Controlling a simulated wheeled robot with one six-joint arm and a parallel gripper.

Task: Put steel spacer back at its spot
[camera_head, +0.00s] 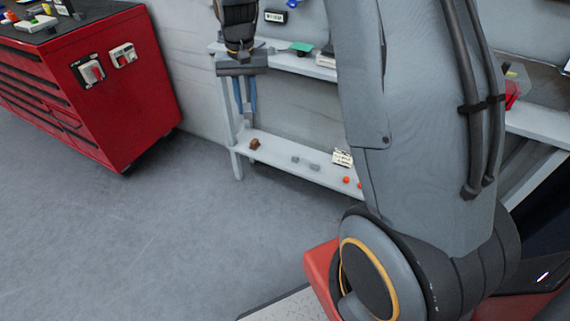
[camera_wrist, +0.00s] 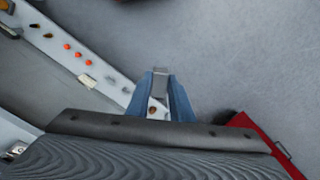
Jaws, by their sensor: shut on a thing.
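My gripper (camera_head: 246,108) hangs fingers-down in front of the left end of the white shelf unit, above its lower shelf (camera_head: 275,166). In the wrist view its two blue fingers (camera_wrist: 161,90) are shut on a small grey metal piece (camera_wrist: 160,82), which looks like the steel spacer. The piece sits between the fingertips, clear of the shelf. In the head view the held piece is too small to make out. On the lower shelf lie a brown block (camera_head: 254,144) near the left end and small grey pieces (camera_head: 296,160) to its right.
A white label card (camera_head: 342,157) and orange balls (camera_head: 346,180) are farther right on the lower shelf. The upper shelf (camera_head: 300,65) holds a green item (camera_head: 301,47). A red tool cabinet (camera_head: 130,85) stands at the left. The floor between is clear.

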